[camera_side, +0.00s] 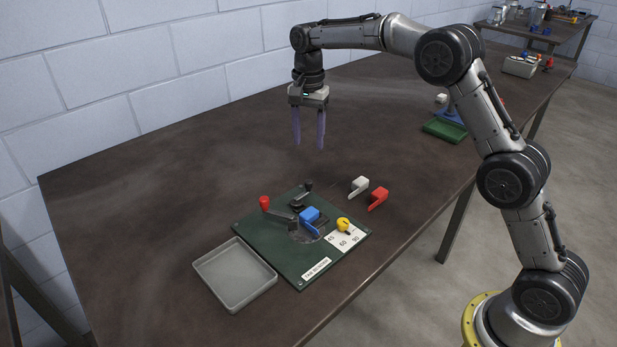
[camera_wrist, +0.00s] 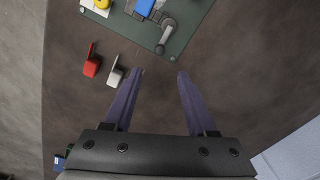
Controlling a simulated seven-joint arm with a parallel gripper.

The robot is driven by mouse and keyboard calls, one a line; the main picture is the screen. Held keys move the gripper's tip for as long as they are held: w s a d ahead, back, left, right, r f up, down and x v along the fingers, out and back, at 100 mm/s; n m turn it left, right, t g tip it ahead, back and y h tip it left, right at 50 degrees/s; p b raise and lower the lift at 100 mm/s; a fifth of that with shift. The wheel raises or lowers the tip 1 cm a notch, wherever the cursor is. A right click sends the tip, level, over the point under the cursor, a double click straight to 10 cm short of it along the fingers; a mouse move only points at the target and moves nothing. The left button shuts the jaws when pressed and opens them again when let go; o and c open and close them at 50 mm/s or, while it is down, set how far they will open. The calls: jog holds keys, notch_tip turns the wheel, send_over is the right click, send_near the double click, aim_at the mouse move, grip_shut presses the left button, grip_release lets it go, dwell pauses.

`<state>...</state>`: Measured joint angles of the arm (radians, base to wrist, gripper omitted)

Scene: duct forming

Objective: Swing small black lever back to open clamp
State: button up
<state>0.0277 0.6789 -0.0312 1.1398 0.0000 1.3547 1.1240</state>
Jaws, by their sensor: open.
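The small black lever (camera_side: 303,194) stands at the back edge of the dark green tab bender board (camera_side: 262,229), its black knob raised. In the wrist view the lever (camera_wrist: 166,35) lies near the board's edge, just ahead of my fingertips. A blue block (camera_side: 310,214) sits beside it at the board's middle; whether it is held by the clamp I cannot tell. A longer handle with a red knob (camera_side: 265,203) is on the left. My gripper (camera_side: 309,146) is open and empty, pointing down, well above the table behind the board. Its two fingers (camera_wrist: 160,73) are apart.
A grey empty tray (camera_side: 235,274) lies left of the board. A yellow knob (camera_side: 343,225) sits by the angle numbers. A white bent piece (camera_side: 359,186) and a red one (camera_side: 377,199) lie to the right. The table behind the board is clear.

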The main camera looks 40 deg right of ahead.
aim_at(309, 181)
notch_tip(309, 181, down, 12)
jog(key=shift+f, duration=0.1)
dwell(0.5)
grip_shut()
